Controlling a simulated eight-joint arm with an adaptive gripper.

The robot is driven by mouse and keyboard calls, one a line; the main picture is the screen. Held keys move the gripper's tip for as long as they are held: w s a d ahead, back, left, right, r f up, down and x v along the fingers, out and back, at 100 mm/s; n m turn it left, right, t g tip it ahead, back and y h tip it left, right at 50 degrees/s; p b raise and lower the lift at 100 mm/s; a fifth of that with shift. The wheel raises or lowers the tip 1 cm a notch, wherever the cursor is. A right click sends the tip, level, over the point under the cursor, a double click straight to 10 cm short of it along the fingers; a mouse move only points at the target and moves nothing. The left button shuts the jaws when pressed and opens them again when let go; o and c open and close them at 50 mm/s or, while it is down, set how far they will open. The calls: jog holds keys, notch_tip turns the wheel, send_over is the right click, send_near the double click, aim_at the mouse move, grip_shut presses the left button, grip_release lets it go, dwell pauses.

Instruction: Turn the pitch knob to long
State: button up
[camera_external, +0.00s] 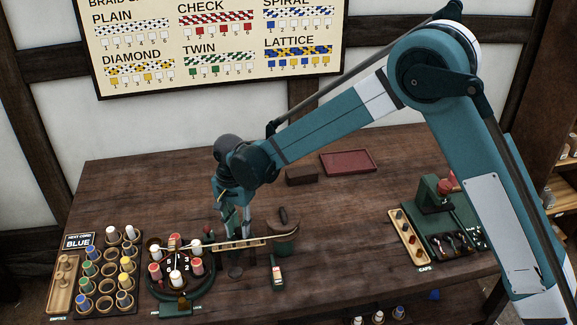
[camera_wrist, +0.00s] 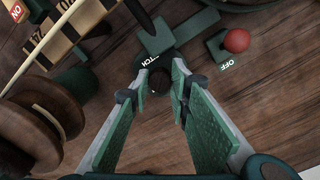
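My gripper (camera_wrist: 163,68) points down at the table in the wrist view, its two green-padded fingers apart. A dark round knob (camera_wrist: 160,83) shows in the gap between them. White lettering reading "TCH" is partly visible beside it; the rest is hidden by a finger. I cannot tell whether the fingers touch the knob, and its setting and any "long" mark are not readable. In the external view my gripper (camera_external: 240,225) is low over the bench, behind the pale wooden bar by the round braiding stand (camera_external: 180,290).
A red ball (camera_wrist: 236,40) on a green block marked "OFF" is close by on the right. The bench is clear towards the caps tray (camera_external: 408,238).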

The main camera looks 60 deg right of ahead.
aim_at(239, 230)
jog(key=shift+c, duration=0.3)
jog(key=shift+n+b, duration=0.8)
jog(key=shift+n, duration=1.5)
jog(key=o, duration=0.9)
jog(key=shift+r, duration=6)
